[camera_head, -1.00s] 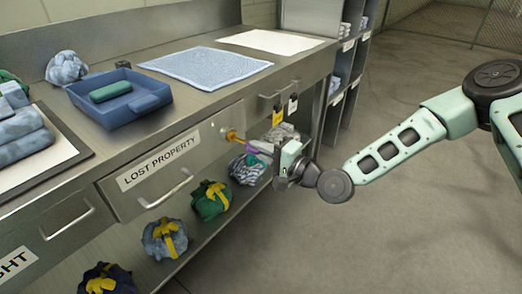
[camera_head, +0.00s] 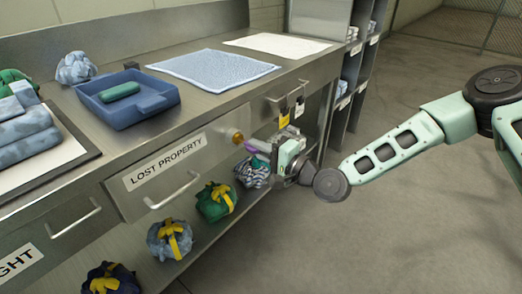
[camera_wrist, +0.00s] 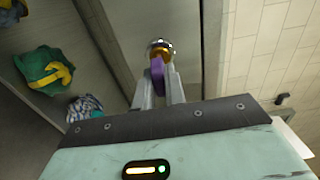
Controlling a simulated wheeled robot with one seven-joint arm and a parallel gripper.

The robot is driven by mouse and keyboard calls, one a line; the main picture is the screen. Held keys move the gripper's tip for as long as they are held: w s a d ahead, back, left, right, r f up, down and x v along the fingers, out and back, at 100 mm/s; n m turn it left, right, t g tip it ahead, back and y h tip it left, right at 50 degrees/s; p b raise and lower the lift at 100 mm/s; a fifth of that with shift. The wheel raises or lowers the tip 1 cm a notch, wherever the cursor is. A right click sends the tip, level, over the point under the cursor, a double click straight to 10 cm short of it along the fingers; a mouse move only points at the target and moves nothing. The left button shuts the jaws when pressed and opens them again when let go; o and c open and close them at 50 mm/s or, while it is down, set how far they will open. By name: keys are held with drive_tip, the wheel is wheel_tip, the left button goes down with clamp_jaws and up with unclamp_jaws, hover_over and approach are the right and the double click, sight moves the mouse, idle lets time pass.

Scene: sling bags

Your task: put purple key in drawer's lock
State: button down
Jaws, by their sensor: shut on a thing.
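The purple key (camera_wrist: 157,75) is between the two fingers of my gripper (camera_wrist: 159,96), which is shut on its purple head. Its head also shows in the head view (camera_head: 249,147). In the wrist view the key's gold-coloured front part (camera_wrist: 158,53) points at the shiny round lock (camera_wrist: 160,43) and overlaps it. How deep the shaft sits in the lock cannot be told. The drawer (camera_head: 120,194) labelled LOST PROPERTY is shut, with the key at the right end of its front. My gripper (camera_head: 259,149) is in front of the drawer, below the counter edge.
Bundled bags, including a green one (camera_head: 215,201) and a blue one (camera_head: 170,240), sit on the shelf below. A blue tray (camera_head: 150,101) is on top. The floor at right is clear.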

drive_tip(key=shift+w+a, duration=0.35)
drive_tip(key=shift+a, duration=0.15)
drive_tip(key=c, duration=1.4)
unclamp_jaws()
drive_tip(key=v, duration=1.7)
drive_tip(key=shift+s+d, duration=0.15)
drive_tip(key=shift+d, duration=0.05)
